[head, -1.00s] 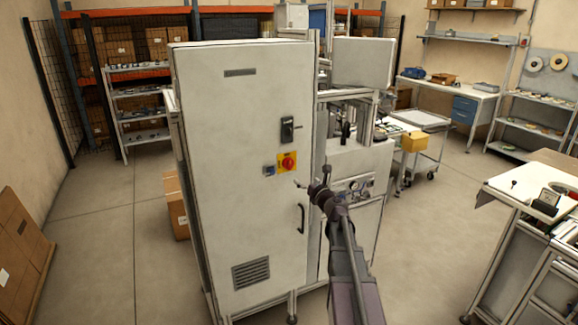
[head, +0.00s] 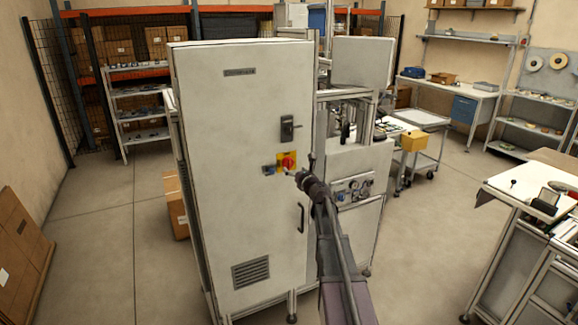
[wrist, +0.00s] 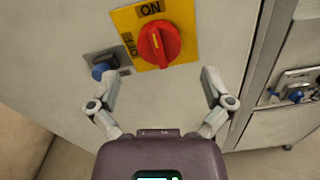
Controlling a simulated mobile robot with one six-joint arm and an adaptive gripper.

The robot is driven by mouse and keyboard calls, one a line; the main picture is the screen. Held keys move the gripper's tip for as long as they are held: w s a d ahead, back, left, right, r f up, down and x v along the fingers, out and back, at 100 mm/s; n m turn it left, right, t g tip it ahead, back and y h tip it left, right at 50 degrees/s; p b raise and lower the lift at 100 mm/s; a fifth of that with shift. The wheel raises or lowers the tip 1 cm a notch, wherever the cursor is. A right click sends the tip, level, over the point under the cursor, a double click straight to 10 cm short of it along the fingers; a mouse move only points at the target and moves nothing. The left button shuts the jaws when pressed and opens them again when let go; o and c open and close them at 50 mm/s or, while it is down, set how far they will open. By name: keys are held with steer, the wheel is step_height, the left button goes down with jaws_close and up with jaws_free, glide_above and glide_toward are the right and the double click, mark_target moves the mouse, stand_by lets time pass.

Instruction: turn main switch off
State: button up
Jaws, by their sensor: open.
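The main switch is a red rotary knob (wrist: 158,43) on a yellow plate (wrist: 184,14) marked ON and OFF. It also shows in the head view as a red knob (head: 288,161) on the front of a tall white cabinet (head: 235,115). In the wrist view its grip bar points up toward the ON mark. My gripper (wrist: 158,80) is open and empty, with its fingers just below the knob and apart from it. In the head view my gripper (head: 298,175) is in front of the cabinet, close under the switch.
A machine with a gauge panel (head: 352,188) stands right of the cabinet. The floor in front is clear.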

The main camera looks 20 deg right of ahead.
mark_target(290, 165)
steer(key=shift+w+a, duration=0.15)
steer(key=shift+w, duration=2.25)
steer(key=c, duration=1.1)
